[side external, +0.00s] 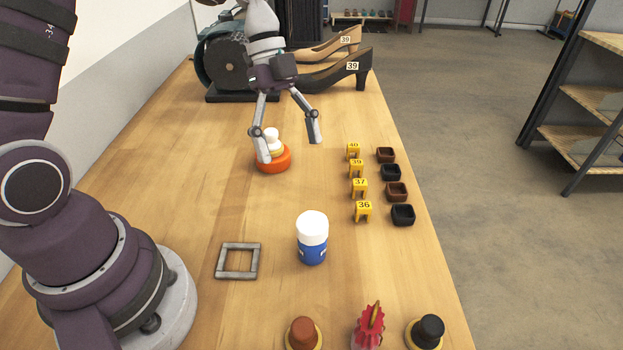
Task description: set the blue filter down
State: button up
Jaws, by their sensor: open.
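I cannot make out anything that is clearly a blue filter. The only plainly blue thing is a blue jar with a white top (312,240), upright on the table near the front middle. A grey square frame (221,262) lies flat to its left, and bare wood shows through it.
Yellow number stands (363,211) and small dark heel-like pieces (403,214) line the wooden table's (200,190) right side. Black (335,79) and beige (328,46) heeled shoes and a dark machine (226,65) stand at the back. Several small items, including a red one (369,327), stand in front.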

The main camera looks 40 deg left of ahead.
jog(key=s+a+r+n+t+y, duration=0.2)
jog(key=s+r+n+t, duration=0.1)
jog(key=n, duration=0.6)
jog(key=s+a+r+n+t+y, duration=0.2)
jog(key=s+n, duration=0.4)
jog(key=n, duration=0.4)
jog(key=shift+r+t+y, duration=0.45)
jog(key=shift+t+y, duration=0.05)
jog(key=shift+t, duration=0.5)
jog(key=shift+s+a, duration=0.1)
